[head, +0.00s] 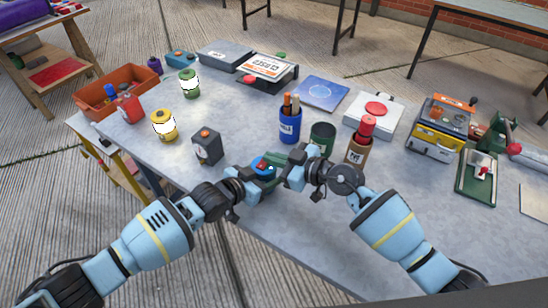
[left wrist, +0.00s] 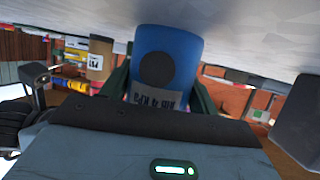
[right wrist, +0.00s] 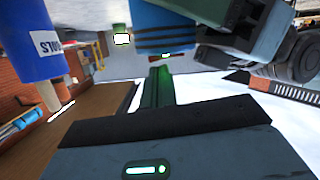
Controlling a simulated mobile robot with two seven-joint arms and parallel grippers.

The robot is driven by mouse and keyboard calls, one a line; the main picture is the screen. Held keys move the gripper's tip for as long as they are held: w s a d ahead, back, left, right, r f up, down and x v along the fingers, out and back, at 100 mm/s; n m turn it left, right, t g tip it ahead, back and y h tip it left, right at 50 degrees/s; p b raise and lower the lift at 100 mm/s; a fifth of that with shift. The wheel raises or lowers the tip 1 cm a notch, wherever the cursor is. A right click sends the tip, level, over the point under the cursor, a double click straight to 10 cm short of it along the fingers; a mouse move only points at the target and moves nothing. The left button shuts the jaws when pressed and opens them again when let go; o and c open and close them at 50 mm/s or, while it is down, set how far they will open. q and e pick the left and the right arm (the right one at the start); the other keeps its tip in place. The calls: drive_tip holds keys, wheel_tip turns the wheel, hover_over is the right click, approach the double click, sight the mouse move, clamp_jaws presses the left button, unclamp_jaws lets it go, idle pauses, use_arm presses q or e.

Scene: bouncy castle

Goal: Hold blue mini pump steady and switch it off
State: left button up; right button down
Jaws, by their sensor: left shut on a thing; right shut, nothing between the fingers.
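The blue mini pump (head: 263,166) stands near the table's front edge, mostly hidden by my grippers in the head view. In the left wrist view it is a blue cylinder (left wrist: 170,50) with a dark round patch and a printed label. My left gripper (head: 264,182) is shut on it, one green finger on each side. In the right wrist view the pump's ribbed blue body (right wrist: 165,28) hangs into the top of the picture. My right gripper (right wrist: 160,75) is shut and empty, its fingertips close to the pump. I cannot tell whether they touch it, nor the switch's position.
A dark box (head: 207,146) stands left of the pump. A blue pen cup (head: 290,125), a green cup (head: 322,138) and a brown holder with a red-topped item (head: 358,150) stand behind and right. The table (head: 290,225) is clear at the front right.

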drive_tip(key=shift+w+d+f+m, duration=0.1)
drive_tip(key=shift+f+m, duration=0.3)
drive_tip(key=shift+g, duration=0.3)
drive_tip(key=r, duration=0.4)
drive_tip(key=shift+w+d+r, duration=0.15)
drive_tip(key=shift+w+r, duration=0.05)
drive_tip(key=shift+r, duration=0.05)
drive_tip(key=v, duration=1)
drive_tip(key=shift+f, duration=0.3)
drive_tip(key=shift+w+d, duration=0.15)
